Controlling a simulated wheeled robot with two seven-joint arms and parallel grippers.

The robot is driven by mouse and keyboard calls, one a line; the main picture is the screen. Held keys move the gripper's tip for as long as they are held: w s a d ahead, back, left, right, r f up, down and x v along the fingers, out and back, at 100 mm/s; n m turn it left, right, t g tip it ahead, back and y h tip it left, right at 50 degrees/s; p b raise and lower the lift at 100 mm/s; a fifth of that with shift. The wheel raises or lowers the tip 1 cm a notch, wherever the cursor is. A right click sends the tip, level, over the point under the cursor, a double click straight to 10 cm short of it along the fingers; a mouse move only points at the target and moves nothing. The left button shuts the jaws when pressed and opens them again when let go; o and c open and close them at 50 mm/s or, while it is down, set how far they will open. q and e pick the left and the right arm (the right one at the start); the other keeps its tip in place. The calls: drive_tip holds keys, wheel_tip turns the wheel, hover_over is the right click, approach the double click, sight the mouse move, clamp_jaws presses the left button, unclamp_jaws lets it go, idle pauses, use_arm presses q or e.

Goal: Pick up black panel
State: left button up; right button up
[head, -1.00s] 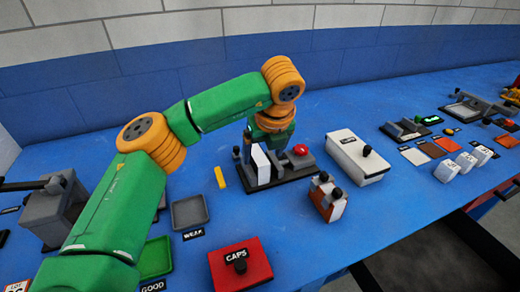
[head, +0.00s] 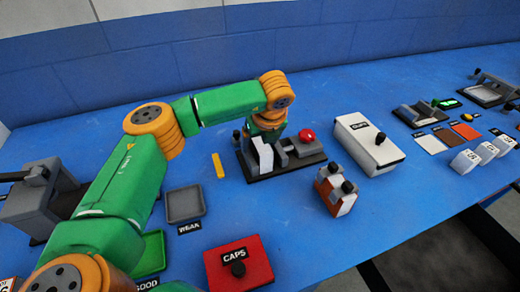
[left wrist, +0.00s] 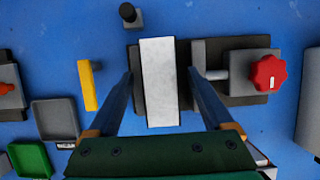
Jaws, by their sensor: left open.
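A white-faced slab (left wrist: 160,82) stands in a dark clamp fixture, also seen in the head view (head: 265,153). Black parts (left wrist: 185,75) show along its sides; I cannot tell whether they are a separate black panel or part of the fixture. My left gripper (left wrist: 161,76) is open, with one finger on each side of the slab and small gaps to it. In the head view the left gripper (head: 265,143) is at the fixture and partly hidden by its own wrist. My right gripper is not in view.
The fixture's red knob (left wrist: 268,72) is right of the slab. A yellow bar (head: 218,165) and grey tray (head: 185,204) lie left. A red CAPS box (head: 238,264), a small brown-and-white holder (head: 336,190) and a white box (head: 366,144) stand nearby. Blue table is clear between them.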

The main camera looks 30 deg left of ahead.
use_arm(q)
drive_tip(key=shift+f, duration=0.1)
clamp_jaws()
drive_tip(key=shift+r, duration=0.2)
drive_tip(key=shift+w+r, duration=0.1)
drive_tip(key=shift+r, duration=0.25)
wheel_tip(320, 180, up, 12)
wheel_tip(320, 180, up, 15)
drive_tip(key=p, duration=0.8)
hover_over(260, 140)
